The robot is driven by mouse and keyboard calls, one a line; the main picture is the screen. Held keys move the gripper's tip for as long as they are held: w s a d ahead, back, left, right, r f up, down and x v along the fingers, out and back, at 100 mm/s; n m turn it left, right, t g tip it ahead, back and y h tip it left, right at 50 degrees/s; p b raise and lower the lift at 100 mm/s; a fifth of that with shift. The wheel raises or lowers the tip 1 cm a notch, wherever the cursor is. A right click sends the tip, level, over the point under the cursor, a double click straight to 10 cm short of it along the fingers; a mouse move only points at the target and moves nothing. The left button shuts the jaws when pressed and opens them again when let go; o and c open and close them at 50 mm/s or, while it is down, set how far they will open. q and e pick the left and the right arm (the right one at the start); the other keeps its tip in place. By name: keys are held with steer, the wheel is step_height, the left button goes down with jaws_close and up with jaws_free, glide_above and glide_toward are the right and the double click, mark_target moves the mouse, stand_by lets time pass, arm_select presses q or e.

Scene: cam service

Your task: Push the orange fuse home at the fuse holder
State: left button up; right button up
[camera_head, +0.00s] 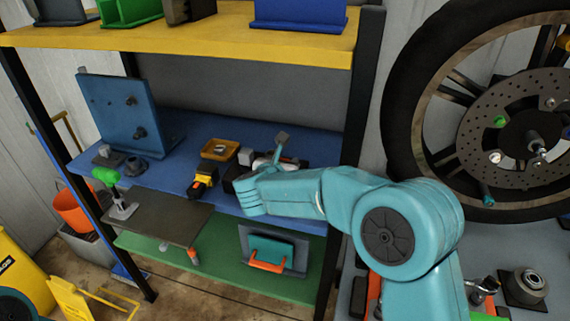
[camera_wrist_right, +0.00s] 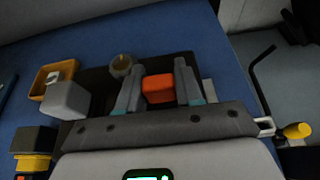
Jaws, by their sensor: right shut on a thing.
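The orange fuse (camera_wrist_right: 158,89) sits between the two grey fingers of my right gripper (camera_wrist_right: 159,80) in the right wrist view. The fingers touch it on both sides, so the gripper is shut on it. A dark base plate (camera_wrist_right: 92,98) lies under and behind them on the blue shelf; I cannot tell how deep the fuse sits in its holder. In the head view my right arm reaches to the blue shelf, and its wrist hides the fuse. My left gripper is not in view.
A round brass-topped part (camera_wrist_right: 122,66) and a light grey block (camera_wrist_right: 66,99) stand left of the fingers. A yellow tray (camera_head: 221,150) is beside them. A yellow shelf (camera_head: 200,34) hangs above, a black post (camera_head: 363,90) stands right, and a big wheel (camera_head: 415,95) is beyond it.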

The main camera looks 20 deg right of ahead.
steer(key=shift+s+f, duration=0.1)
steer(key=shift+f, duration=0.35)
stand_by(0.3)
steer(key=shift+a+f+b, duration=0.1)
steer(key=shift+f+b, duration=0.1)
steer(key=shift+b, duration=0.3)
steer(key=shift+r, duration=0.3)
stand_by(1.6)
steer(key=o, duration=1.1)
steer(key=shift+r, duration=0.15)
steer(key=shift+r, duration=0.2)
steer(key=shift+c, duration=0.4)
steer(key=shift+s+a+r, duration=0.15)
steer(key=shift+s, duration=0.1)
steer(key=shift+b+v, duration=0.7)
steer(key=shift+v, duration=1.1)
